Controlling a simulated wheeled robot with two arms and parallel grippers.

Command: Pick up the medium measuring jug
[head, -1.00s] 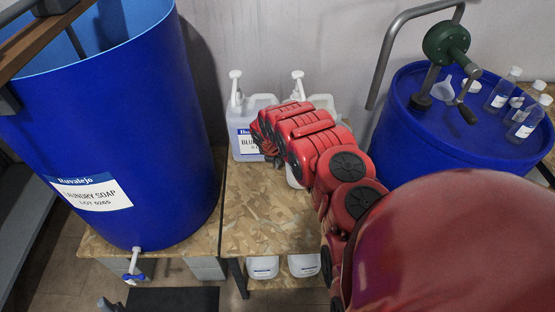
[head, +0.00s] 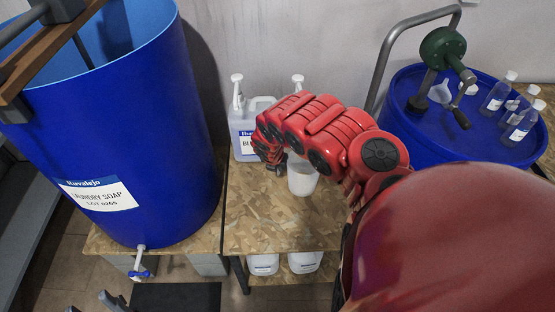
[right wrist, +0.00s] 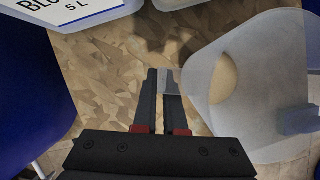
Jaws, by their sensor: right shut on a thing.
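A translucent whitish measuring jug (head: 302,178) stands out below my right forearm in the head view, over the wooden board. It fills the right side of the right wrist view (right wrist: 215,95). My right gripper (right wrist: 169,76) is shut on the jug's thin wall, with a pale strip of it between the fingertips. In the head view the red wrist hides most of this gripper (head: 277,165) and the jug's upper left part. I cannot tell whether the jug's base touches the board. My left gripper is not seen.
A large blue laundry soap drum (head: 120,120) stands left. A labelled pump canister (head: 245,118) is close behind the gripper, another beside it. A blue drum (head: 405,95) with a green hand pump (head: 443,45) and bottles stands right. The board's front (head: 270,230) is clear.

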